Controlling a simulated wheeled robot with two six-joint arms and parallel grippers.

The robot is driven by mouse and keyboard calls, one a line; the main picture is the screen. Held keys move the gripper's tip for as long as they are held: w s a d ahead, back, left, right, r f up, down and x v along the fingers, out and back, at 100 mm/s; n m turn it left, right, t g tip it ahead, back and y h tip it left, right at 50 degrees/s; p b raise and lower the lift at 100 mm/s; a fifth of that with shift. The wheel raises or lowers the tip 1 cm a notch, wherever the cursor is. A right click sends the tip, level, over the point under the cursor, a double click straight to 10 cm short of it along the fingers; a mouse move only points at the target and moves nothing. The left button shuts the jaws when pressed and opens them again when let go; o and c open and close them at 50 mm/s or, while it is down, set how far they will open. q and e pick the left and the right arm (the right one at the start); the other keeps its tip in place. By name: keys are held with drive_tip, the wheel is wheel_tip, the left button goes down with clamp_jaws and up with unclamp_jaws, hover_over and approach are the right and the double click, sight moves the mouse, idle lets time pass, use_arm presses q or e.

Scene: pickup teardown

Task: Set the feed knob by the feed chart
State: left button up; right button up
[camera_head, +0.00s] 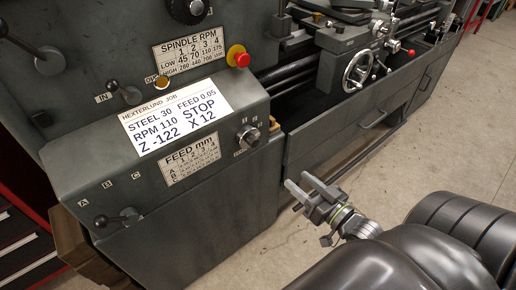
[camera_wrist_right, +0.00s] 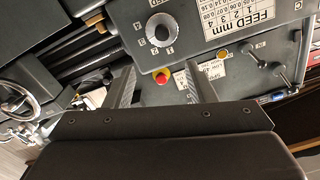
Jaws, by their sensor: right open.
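The feed knob (camera_head: 248,137) is a round grey dial at the right end of the lathe's headstock front, with numbers around it. It also shows in the right wrist view (camera_wrist_right: 160,29), beyond the fingertips. The feed chart (camera_head: 190,160) is a white plate left of the knob, headed FEED mm, with columns 1 to 4 and lettered rows; it shows partly in the wrist view (camera_wrist_right: 237,30). The job card (camera_head: 175,115) above reads FEED 0.05. My right gripper (camera_head: 299,188) is open and empty, below and right of the knob, apart from it. My left gripper is out of view.
A lever (camera_head: 117,218) with marks A, B, C sits at the lower left of the headstock. A red stop button (camera_head: 238,56) stands above the knob. The handwheel (camera_head: 358,70) is at the upper right. Floor right of the lathe is clear.

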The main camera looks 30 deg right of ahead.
sight(256, 144)
drive_tip(key=w, duration=0.5)
drive_tip(key=w+a+b, duration=0.1)
drive_tip(key=w, duration=0.4)
drive_tip(key=w+b, duration=0.1)
drive_tip(key=w, duration=0.4)
drive_tip(key=shift+w+a+r, duration=0.15)
drive_tip(key=shift+w+a, duration=0.15)
drive_tip(key=shift+a, duration=0.1)
drive_tip(key=shift+w+a, duration=0.1)
drive_tip(key=shift+w, duration=0.75)
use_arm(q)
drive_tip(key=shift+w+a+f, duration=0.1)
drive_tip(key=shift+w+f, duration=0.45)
use_arm(e)
drive_tip(key=c, duration=1)
drive_tip(key=shift+o, duration=0.2)
